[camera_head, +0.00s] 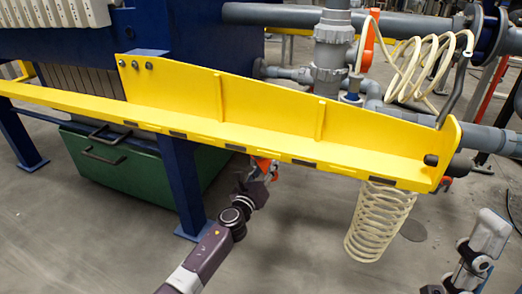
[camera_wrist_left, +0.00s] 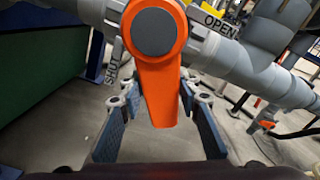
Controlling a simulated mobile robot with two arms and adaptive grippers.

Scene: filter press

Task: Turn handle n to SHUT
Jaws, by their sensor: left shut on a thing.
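The orange handle (camera_wrist_left: 158,90) fills the middle of the left wrist view, its round grey-capped hub at the top and its lever pointing down toward me. In the head view my left gripper (camera_head: 267,178) is below the yellow beam, where only a bit of the orange handle (camera_head: 263,163) shows.
The long yellow beam (camera_head: 270,115) passes above my left gripper. A blue post (camera_head: 183,185) and a green bin (camera_head: 105,165) stand to its left. A cream coiled hose (camera_head: 380,220) hangs to its right. Another orange handle (camera_head: 367,45) is on the upper pipework.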

